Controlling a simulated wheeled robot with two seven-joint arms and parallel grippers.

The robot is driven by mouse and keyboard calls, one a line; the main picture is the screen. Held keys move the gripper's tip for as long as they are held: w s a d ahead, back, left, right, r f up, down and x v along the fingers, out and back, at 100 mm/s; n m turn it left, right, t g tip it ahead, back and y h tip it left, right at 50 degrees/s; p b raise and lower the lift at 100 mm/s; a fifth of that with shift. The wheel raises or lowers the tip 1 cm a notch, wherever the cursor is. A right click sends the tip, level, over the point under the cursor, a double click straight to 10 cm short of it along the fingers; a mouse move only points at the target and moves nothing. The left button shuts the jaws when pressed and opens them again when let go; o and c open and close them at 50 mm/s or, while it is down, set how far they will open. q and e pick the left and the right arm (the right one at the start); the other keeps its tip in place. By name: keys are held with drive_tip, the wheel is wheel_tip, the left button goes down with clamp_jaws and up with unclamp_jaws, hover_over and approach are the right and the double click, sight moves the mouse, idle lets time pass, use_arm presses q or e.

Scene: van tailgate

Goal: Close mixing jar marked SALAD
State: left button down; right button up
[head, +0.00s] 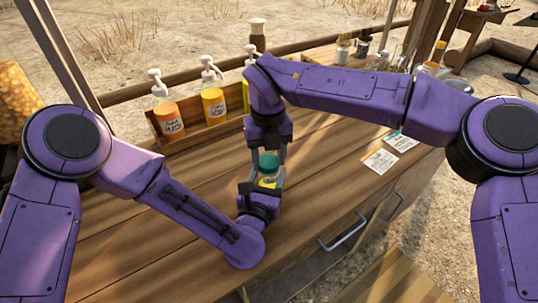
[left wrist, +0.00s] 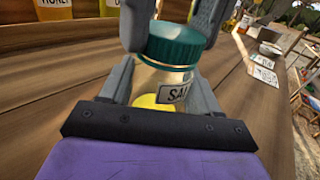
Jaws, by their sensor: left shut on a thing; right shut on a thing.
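The mixing jar (left wrist: 160,84) stands upright on the wooden counter, with a label reading "SAL" before it is cut off and yellow contents low inside. Its green lid (left wrist: 174,44) sits on top of the jar; whether it is fully seated I cannot tell. My left gripper (head: 268,186) is shut on the jar's body from the near side. My right gripper (head: 269,158) comes down from above and is shut on the green lid, its fingers on both sides. In the head view the jar (head: 268,181) is partly hidden between the two grippers.
A wooden rack (head: 200,137) with several labelled pump bottles stands behind. Two printed cards (head: 380,161) lie on the counter to the right. More bottles (head: 362,47) stand at the far right. The counter (head: 330,195) is clear just right of the jar. A drawer handle (head: 343,233) is on the front.

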drive_tip(key=o, duration=1.2)
drive_tip(key=shift+c, duration=0.2)
drive_tip(key=shift+r, duration=2.3)
drive_tip(key=shift+c, duration=0.4)
